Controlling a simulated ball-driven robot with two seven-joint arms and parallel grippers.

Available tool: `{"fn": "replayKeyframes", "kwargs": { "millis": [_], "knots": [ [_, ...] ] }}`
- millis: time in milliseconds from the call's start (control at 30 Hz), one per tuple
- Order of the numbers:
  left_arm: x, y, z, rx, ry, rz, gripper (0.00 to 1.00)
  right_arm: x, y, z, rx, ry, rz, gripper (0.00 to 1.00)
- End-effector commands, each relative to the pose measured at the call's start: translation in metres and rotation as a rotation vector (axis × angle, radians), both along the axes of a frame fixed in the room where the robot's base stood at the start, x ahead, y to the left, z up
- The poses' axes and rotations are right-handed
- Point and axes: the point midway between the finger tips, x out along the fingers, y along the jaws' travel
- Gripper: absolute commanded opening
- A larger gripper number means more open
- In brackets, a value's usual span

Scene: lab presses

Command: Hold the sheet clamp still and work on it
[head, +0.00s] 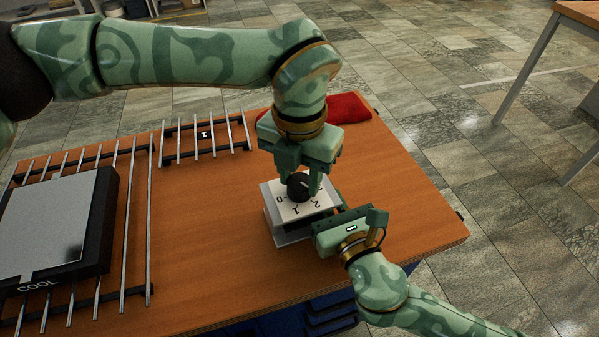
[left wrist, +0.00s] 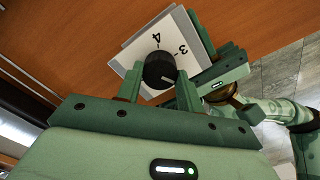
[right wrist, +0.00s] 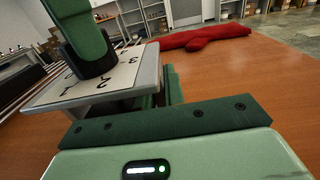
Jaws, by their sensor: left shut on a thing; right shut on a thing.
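The sheet clamp (head: 290,212) is a small grey box with a white top plate marked with numbers and a black knob (head: 299,187). It stands upright on the wooden table. My left gripper (head: 302,178) reaches down from above and is shut on the knob; the left wrist view shows its fingers on both sides of the knob (left wrist: 159,69). My right gripper (head: 335,215) is shut on the clamp's near right side. In the right wrist view the clamp's plate (right wrist: 125,78) is at the left, and my left finger partly hides the knob (right wrist: 97,66).
A black device marked COOL (head: 95,235) with a grey plate sits on metal rails at the table's left. A smaller rack (head: 205,136) marked 1 stands at the back. A red cloth (head: 348,107) lies at the back right edge.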

Motion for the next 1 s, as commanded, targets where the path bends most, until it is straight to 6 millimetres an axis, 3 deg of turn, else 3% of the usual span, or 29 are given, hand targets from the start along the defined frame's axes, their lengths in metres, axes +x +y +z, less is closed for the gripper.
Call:
{"fn": "replayKeyframes", "kwargs": {
  "millis": [533,567,633,1000],
  "knots": [
    [0.0036,0.0006,0.0010,-0.003,-0.010,0.030,0.14,-0.0023,0.0022,-0.0002,0.002,0.002,0.007,0.00],
    [0.0036,0.0006,0.0009,-0.003,-0.010,0.030,0.40,-0.0023,0.0022,-0.0002,0.002,0.002,0.007,0.00],
    [0.0033,0.0007,0.0009,-0.002,-0.009,0.030,0.59,-0.0021,0.0021,-0.0002,0.002,0.002,0.007,0.00],
    [0.0018,0.0003,0.0067,0.000,-0.005,0.028,0.59,-0.0007,0.0006,-0.0001,0.001,0.000,0.002,0.00]
  ]
}}
